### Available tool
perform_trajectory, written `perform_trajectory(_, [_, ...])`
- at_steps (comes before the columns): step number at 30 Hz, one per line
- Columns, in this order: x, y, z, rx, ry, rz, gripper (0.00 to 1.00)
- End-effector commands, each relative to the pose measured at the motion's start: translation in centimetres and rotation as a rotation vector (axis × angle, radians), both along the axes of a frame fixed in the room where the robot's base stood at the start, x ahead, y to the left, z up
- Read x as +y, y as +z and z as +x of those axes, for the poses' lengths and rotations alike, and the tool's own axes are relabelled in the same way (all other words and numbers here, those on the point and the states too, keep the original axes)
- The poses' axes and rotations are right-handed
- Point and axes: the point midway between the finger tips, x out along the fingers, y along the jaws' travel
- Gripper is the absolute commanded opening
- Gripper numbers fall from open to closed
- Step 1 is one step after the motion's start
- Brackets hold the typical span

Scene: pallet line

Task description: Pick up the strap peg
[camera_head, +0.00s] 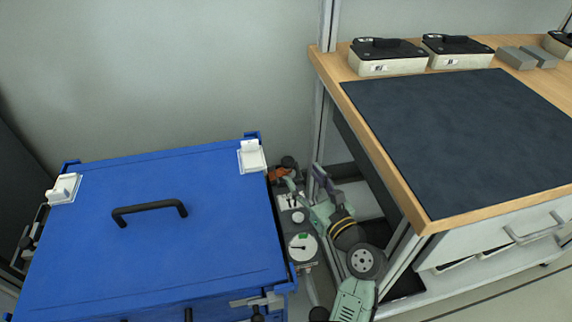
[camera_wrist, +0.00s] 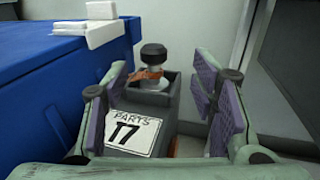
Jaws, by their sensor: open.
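The strap peg (camera_wrist: 153,62) has a black round knob on a pale shaft, with an orange strap around its lower part. In the wrist view it stands upright in a dark grey bin (camera_wrist: 172,92) labelled PARTS 17. In the head view its dark knob (camera_head: 289,162) shows just right of the blue box, partly crowded by my arm. My gripper (camera_wrist: 162,98) is open, its purple-padded fingers apart on the left and right of the bin in the wrist view. The peg appears between and beyond them, with nothing held. The peg's lower end is hidden in the bin.
A blue lidded box (camera_head: 150,240) with a black handle and white corner blocks stands close on the left. A wooden workbench (camera_head: 375,142) with a dark mat stands close on the right, with black-topped cases (camera_head: 388,57) at its back. The gap between is narrow.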

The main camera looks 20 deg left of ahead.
Motion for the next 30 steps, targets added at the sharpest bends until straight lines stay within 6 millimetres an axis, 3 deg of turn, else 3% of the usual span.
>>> perform_trajectory(18, [6.0,-0.9,4.0,-0.002,0.002,-0.001,0.52])
perform_trajectory(27, [6.3,-1.0,4.4,-0.002,-0.001,-0.001,0.52])
perform_trajectory(30, [6.3,-1.0,4.4,-0.002,-0.001,-0.001,0.46])
